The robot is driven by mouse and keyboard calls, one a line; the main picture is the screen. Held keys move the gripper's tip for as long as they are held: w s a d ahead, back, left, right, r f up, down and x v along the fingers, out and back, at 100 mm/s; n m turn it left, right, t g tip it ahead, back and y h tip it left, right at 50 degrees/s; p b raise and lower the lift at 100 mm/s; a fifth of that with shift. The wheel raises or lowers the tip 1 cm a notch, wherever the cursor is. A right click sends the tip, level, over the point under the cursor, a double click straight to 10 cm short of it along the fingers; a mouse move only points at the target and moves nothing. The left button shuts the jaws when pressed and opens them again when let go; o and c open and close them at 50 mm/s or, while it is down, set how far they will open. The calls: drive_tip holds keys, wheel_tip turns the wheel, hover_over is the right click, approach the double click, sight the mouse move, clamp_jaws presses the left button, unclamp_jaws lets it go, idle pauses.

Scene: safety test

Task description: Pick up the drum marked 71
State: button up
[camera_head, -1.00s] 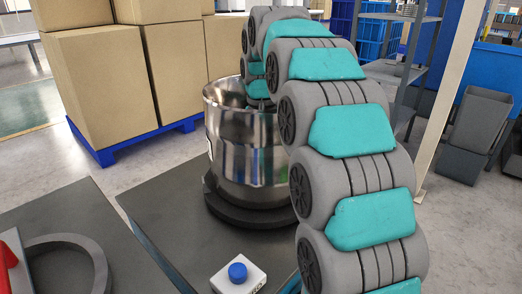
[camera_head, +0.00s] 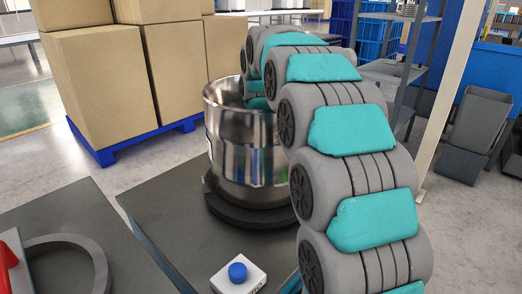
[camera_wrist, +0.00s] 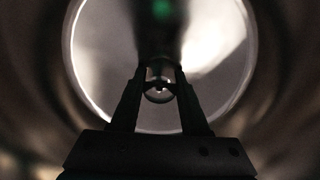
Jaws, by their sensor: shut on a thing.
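An open shiny metal drum (camera_head: 235,155) stands upright on a dark round base in the head view. I see no number on its visible side. My arm reaches over its rim from the right, and its end goes down inside, so the head view hides my gripper. In the wrist view my gripper (camera_wrist: 159,84) points into a round metallic interior with a bright bottom (camera_wrist: 222,50). Its fingers converge on a small round shiny thing (camera_wrist: 158,96). The dark picture does not show clearly what this thing is or whether it belongs to the drum.
A white box with a blue button (camera_head: 238,272) sits in front of the drum on a dark platform (camera_head: 165,232). Cardboard boxes (camera_head: 100,85) stand on a blue pallet (camera_head: 105,157) at the back left. A pale post (camera_head: 452,95) and grey bins (camera_head: 480,120) are at right.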

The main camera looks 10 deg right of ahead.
clamp_jaws()
idle(0.8)
